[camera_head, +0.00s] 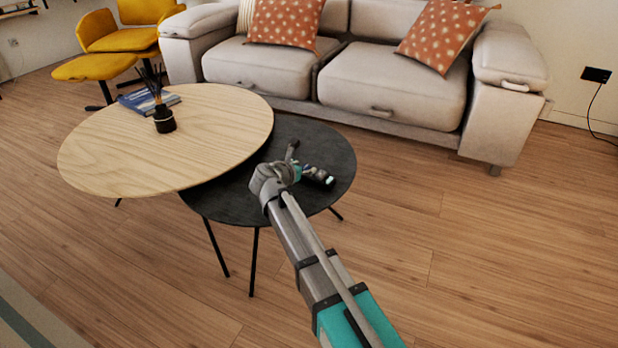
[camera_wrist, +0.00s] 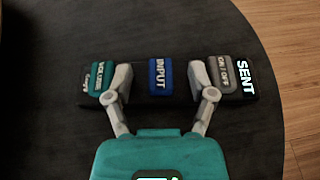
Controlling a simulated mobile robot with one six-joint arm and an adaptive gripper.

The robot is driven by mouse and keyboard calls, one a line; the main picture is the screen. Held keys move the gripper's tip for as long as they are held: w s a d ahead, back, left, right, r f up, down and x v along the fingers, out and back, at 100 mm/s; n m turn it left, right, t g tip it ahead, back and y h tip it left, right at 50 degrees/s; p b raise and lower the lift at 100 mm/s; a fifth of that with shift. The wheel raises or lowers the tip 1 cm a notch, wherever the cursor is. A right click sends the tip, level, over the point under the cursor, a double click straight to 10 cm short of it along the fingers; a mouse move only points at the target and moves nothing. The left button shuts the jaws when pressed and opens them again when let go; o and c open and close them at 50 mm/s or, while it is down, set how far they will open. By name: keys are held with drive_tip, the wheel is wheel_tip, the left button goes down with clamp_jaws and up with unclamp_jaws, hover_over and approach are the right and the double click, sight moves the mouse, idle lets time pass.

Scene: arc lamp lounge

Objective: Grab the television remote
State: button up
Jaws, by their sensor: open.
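The television remote (camera_wrist: 160,76) lies flat on the dark round table (camera_wrist: 45,120), sideways across the wrist view. It has a black body with a teal VOLUME button, a blue INPUT button and a grey ON/OFF button. Its right end is marked SENT. My gripper (camera_wrist: 158,86) is open, with its two grey fingers apart over the remote on either side of the INPUT button. I cannot tell whether they touch it.
A larger light wood table (camera_head: 110,150) overlaps the dark table at left, bearing a dark reed diffuser (camera_head: 164,120) and blue books (camera_head: 150,99). A pale sofa (camera_head: 390,85) stands behind. Yellow seating (camera_head: 118,40) is at the back left. The wooden floor (camera_head: 480,250) at right is clear.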

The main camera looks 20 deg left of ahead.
drive_tip(key=shift+w, duration=0.15)
idle(0.4)
clamp_jaws()
